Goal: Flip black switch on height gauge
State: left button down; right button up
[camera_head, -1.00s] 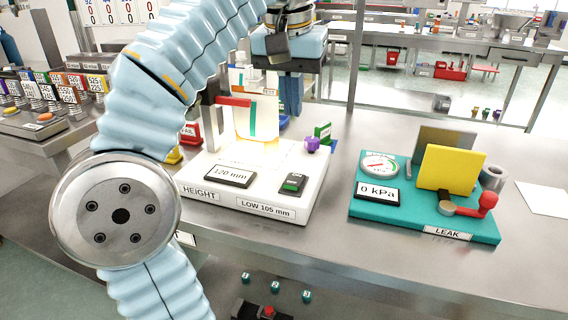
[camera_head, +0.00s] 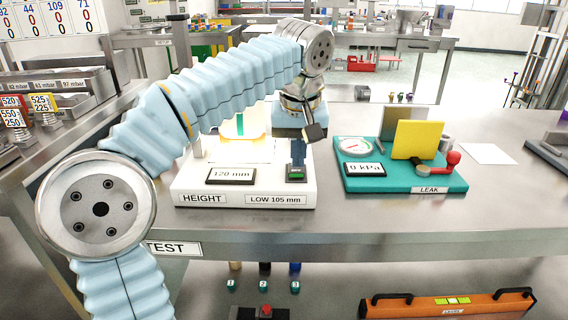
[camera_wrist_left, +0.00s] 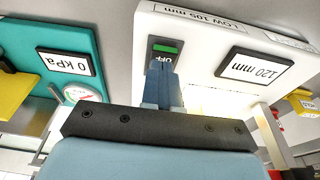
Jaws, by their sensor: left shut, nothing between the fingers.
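The height gauge (camera_head: 190,190) is a white block labelled HEIGHT on the bench, with a 120 mm display (camera_head: 231,175) and a LOW 105 mm label. The black switch (camera_head: 297,173) sits at its front right, with a green part at the near end. In the left wrist view the switch (camera_wrist_left: 166,47) shows OFF lettering close to my fingertips. My left gripper (camera_head: 298,160) is shut and empty, pointing down at the switch's far end. I cannot tell whether the fingertips (camera_wrist_left: 161,68) touch it. My right gripper is not in view.
A teal leak tester (camera_head: 350,184) with a gauge, a yellow plate (camera_head: 416,139) and a red-knobbed lever (camera_head: 452,160) stands to the right. My left arm hides part of the height gauge's back. Bare bench lies between the two devices and along the front edge.

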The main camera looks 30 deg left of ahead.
pick_arm(q)
jog(key=shift+s+f, duration=0.15)
jog(key=shift+f, duration=0.05)
jog(key=shift+s+d+f+t+y+b, duration=0.15)
jog(key=shift+f+t+y+b, duration=0.2)
jog(key=shift+f+b, duration=0.6)
jog(key=shift+s+r+t+b, duration=0.1)
jog(key=shift+r+t+b, duration=0.2)
jog(key=shift+b, duration=0.3)
jog(key=shift+w+r+p, duration=0.2)
jog(key=shift+r+p, duration=0.15)
jog(key=shift+p, duration=0.15)
jog(key=shift+w+a+r+p, duration=0.2)
jog(key=shift+w+a+p, duration=0.2)
jog(key=shift+p, duration=0.2)
jog(key=shift+w, duration=0.15)
